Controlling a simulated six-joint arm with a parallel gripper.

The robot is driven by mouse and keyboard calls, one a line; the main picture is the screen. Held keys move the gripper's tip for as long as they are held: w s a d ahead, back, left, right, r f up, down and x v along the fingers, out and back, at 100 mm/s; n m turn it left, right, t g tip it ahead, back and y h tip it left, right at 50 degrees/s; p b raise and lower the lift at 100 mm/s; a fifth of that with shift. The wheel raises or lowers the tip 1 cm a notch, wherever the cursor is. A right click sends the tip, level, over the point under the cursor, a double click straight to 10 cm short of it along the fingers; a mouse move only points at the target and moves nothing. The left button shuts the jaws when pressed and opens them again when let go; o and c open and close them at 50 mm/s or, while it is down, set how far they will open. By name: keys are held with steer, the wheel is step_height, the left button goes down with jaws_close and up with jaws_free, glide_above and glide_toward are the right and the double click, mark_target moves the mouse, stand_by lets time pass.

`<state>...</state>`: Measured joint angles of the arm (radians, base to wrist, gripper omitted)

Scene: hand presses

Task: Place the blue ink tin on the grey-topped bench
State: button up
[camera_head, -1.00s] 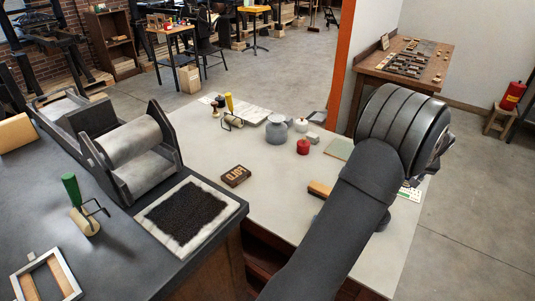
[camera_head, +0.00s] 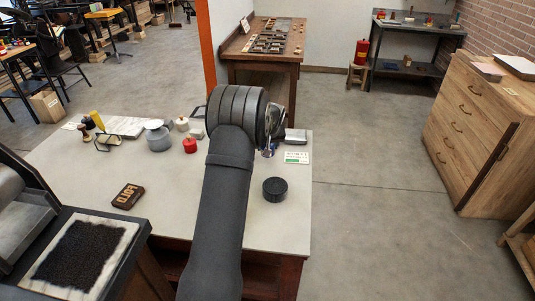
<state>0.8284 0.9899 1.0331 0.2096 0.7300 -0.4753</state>
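A bench with a pale grey top (camera_head: 100,178) stands in front of me. A second bench with a dark grey top (camera_head: 125,253) shows at the lower left. My gripper (camera_head: 272,128) is over the far right part of the pale bench, mostly hidden behind my wrist. A small bluish, shiny shape (camera_head: 268,152) shows just below it; I cannot tell whether it is a tin or part of the gripper. I see no clearly blue ink tin. A black round tin (camera_head: 275,189) stands nearer on the pale bench.
A red tin (camera_head: 190,145), a grey pot (camera_head: 158,137), a dark type block (camera_head: 128,196), a silver box (camera_head: 296,136) and a white-green card (camera_head: 296,157) are on the pale bench. Its front right is clear. A wooden type table (camera_head: 268,52) and a drawer cabinet (camera_head: 478,128) stand beyond.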

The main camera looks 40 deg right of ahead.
steer(key=shift+f, duration=1.95)
steer(key=shift+f, duration=0.15)
steer(key=o, duration=1.1)
steer(key=shift+o, duration=0.2)
steer(key=v, duration=1.2)
